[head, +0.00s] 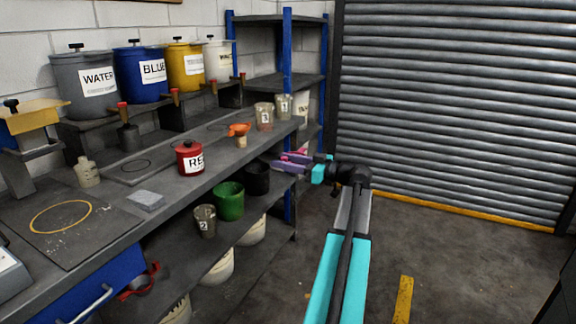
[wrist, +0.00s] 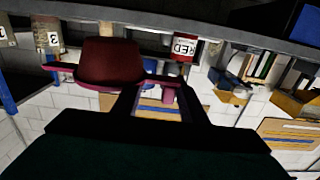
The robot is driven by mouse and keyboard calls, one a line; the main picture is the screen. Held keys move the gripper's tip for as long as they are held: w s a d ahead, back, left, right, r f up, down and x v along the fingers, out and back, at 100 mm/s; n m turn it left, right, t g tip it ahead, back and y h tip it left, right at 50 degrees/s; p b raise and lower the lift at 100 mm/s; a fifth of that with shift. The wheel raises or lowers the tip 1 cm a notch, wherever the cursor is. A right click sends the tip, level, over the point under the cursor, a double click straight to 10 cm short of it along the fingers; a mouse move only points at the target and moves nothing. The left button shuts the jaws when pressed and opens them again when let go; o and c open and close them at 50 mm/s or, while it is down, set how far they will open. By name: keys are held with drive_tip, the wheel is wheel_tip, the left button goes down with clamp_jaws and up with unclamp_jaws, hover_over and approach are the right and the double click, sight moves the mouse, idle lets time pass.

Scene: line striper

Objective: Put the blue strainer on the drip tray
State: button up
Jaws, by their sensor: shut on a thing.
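My gripper (head: 312,165) is at the end of my outstretched arm, right of the bench. It is shut on a strainer-like bowl (wrist: 110,62), which looks maroon with a pink rim in the wrist view and purple-pink in the head view (head: 287,166). I see no clearly blue strainer. The bowl is in the air, apart from the bench. A dark mat with a yellow ring (head: 32,236) lies at the bench's left. A flat dark plate with a black ring (head: 120,177) lies behind it; I cannot tell which is the drip tray.
A red can (head: 189,159), an orange funnel-like thing (head: 239,129) and a grey pad (head: 146,200) are on the bench. Labelled buckets, one blue (head: 139,78), line the raised back shelf. Green (head: 229,205) and black containers stand on the lower shelf.

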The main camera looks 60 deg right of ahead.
drive_tip(key=shift+s+d, duration=0.15)
drive_tip(key=shift+s, duration=0.65)
drive_tip(key=shift+s, duration=0.15)
